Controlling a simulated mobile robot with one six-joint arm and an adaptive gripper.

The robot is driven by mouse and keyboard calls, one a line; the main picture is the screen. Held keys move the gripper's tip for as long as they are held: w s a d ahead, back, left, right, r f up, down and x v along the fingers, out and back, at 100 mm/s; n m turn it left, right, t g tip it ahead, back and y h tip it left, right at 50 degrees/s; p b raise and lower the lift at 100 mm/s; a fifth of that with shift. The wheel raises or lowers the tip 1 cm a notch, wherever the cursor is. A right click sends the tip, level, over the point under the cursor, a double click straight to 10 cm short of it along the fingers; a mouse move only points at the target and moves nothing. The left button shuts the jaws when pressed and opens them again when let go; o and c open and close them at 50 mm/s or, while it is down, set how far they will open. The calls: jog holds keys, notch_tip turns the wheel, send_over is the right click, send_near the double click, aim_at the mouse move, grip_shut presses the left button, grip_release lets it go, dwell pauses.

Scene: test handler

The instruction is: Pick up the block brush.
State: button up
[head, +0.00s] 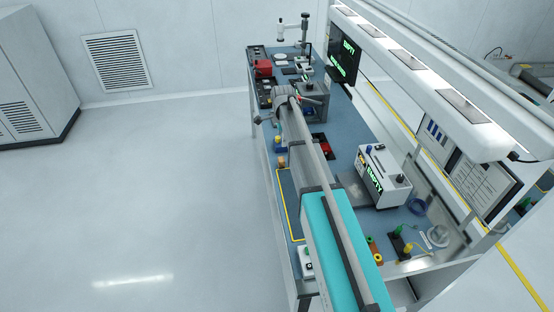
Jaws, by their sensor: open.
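I cannot pick out the block brush for certain. A small tan-brown block-like thing (282,162) lies by the left edge of the blue-topped bench (345,158), but it is too small to tell whether it is the brush. My long grey and teal arm reaches over the bench and covers much of its middle. I cannot make out my gripper or its fingers past the far end of the arm.
A white tester (384,180) with a green display stands at the bench's right. A yellow-outlined area (288,205) lies left of my arm. A dark monitor (344,60) and a red box (263,68) are farther back. The floor (130,200) on the left is clear.

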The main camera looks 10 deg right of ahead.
aim_at(281, 159)
jog(key=shift+w, duration=0.1)
dwell(0.4)
notch_tip(281, 159, down, 9)
jog(key=b, duration=0.8)
jog(key=shift+r+b, duration=0.2)
jog(key=shift+b, duration=0.1)
dwell(0.3)
jog(key=shift+w+f+b, duration=0.15)
jog(key=shift+f+b, duration=2.45)
